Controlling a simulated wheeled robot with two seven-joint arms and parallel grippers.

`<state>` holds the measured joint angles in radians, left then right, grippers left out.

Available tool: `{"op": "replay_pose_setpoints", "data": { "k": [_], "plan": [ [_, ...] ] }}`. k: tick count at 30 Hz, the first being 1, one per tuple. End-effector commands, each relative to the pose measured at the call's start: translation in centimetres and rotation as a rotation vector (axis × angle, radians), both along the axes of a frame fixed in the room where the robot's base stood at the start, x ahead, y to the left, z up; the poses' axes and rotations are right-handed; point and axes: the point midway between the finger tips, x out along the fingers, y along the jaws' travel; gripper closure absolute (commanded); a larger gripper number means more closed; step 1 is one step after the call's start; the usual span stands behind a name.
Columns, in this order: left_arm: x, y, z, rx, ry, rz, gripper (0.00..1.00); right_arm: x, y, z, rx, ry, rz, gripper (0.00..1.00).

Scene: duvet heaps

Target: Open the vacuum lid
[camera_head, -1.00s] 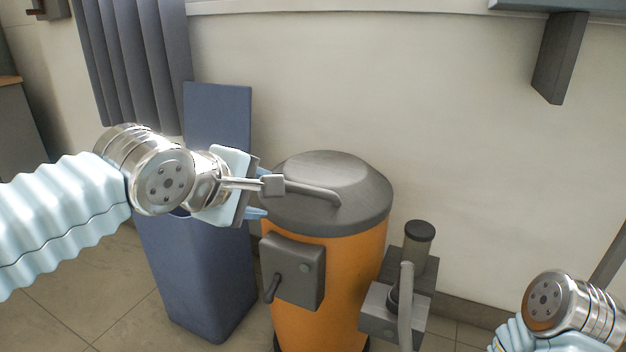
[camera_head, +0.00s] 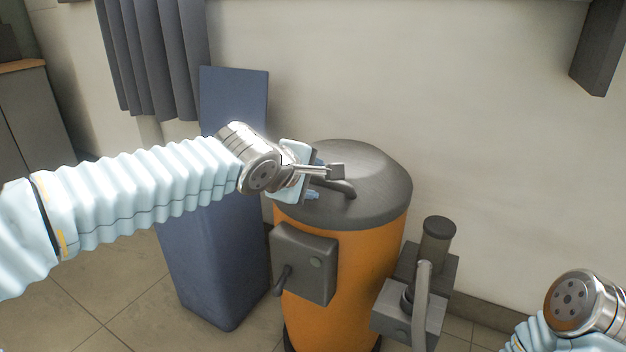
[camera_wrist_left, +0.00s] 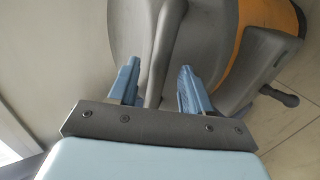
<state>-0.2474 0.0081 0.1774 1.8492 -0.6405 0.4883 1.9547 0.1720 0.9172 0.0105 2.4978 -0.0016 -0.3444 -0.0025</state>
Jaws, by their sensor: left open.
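The vacuum (camera_head: 350,270) is an orange drum with a dark grey domed lid (camera_head: 375,175), which sits down on the drum. A grey bar handle (camera_head: 346,188) runs across the lid; in the left wrist view the handle (camera_wrist_left: 166,40) lies between my fingers. My left gripper (camera_head: 316,181) is at the lid's left side. In the left wrist view its blue fingers (camera_wrist_left: 159,82) are open, one on each side of the handle, with gaps visible. My wrist hides part of the handle in the head view. Only my right wrist shows at lower right; its gripper is out of frame.
A tall blue bin (camera_head: 215,255) stands close left of the vacuum. A grey box with a crank (camera_head: 304,264) is on the drum's front. A grey unit with a hose (camera_head: 415,295) sits at its right. The wall is behind; bare floor shows at front left.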

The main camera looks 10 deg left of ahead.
Motion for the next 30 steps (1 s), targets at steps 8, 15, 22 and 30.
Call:
{"op": "replay_pose_setpoints", "data": {
  "k": [8,15,22,30],
  "plan": [
    [0.57,-0.15,-0.36,0.000,-0.001,-0.001,0.52,0.00,0.01,-0.03,0.000,0.000,0.000,1.00],
    [0.54,-0.16,-0.34,0.000,-0.001,-0.001,0.73,0.00,0.01,-0.03,0.000,0.000,0.000,1.00],
    [0.53,-0.16,-0.35,0.000,-0.001,-0.001,1.00,0.01,0.00,-0.03,0.000,0.000,0.000,1.00],
    [0.54,-0.17,-0.20,0.001,0.002,-0.001,1.00,0.01,0.00,0.15,0.000,0.000,0.000,1.00]
  ]
}}
